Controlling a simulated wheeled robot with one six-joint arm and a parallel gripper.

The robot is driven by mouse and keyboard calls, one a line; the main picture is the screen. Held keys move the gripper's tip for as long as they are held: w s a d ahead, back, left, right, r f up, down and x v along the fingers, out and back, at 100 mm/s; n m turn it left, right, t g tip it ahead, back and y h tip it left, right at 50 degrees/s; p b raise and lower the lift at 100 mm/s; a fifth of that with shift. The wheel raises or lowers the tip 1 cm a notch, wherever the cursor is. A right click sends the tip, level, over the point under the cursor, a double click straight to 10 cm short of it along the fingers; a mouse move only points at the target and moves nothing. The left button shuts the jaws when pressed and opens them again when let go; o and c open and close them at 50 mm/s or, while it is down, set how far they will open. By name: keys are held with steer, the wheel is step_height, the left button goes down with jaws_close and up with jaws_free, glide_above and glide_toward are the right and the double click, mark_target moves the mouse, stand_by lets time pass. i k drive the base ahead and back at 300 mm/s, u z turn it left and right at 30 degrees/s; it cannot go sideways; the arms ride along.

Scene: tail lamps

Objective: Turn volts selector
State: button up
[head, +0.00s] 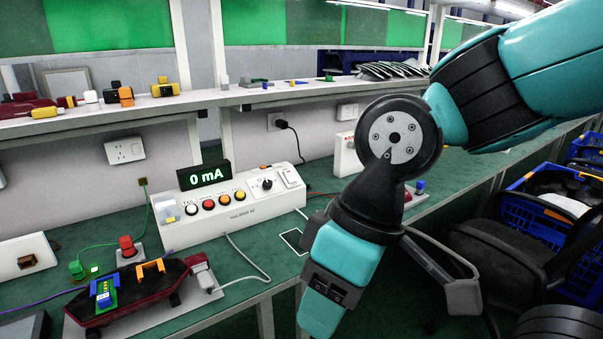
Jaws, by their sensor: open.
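The volts selector (266,184) is a dark round knob on the sloped front of a white tester box (236,214), right of a row of coloured buttons. Its pointer setting is too small to read. A black display (205,175) on top of the box reads "0 mA" in green. My gripper (390,262) is right of the box and apart from the knob, in the foreground. Its grey right finger stands well out to the side. My teal and black wrist hides much of the other finger. The gripper is open, and no held object shows.
A red tail lamp (130,290) with clips lies on a fixture at the lower left. A grey cable (245,258) runs along the green bench by the box. A shelf (210,98) with small parts runs behind. A black chair (500,250) and blue crates (545,232) stand right.

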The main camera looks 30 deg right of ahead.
mark_target(266, 185)
steer(key=u, duration=0.05)
steer(key=i, duration=1.2)
steer(key=u, duration=0.65)
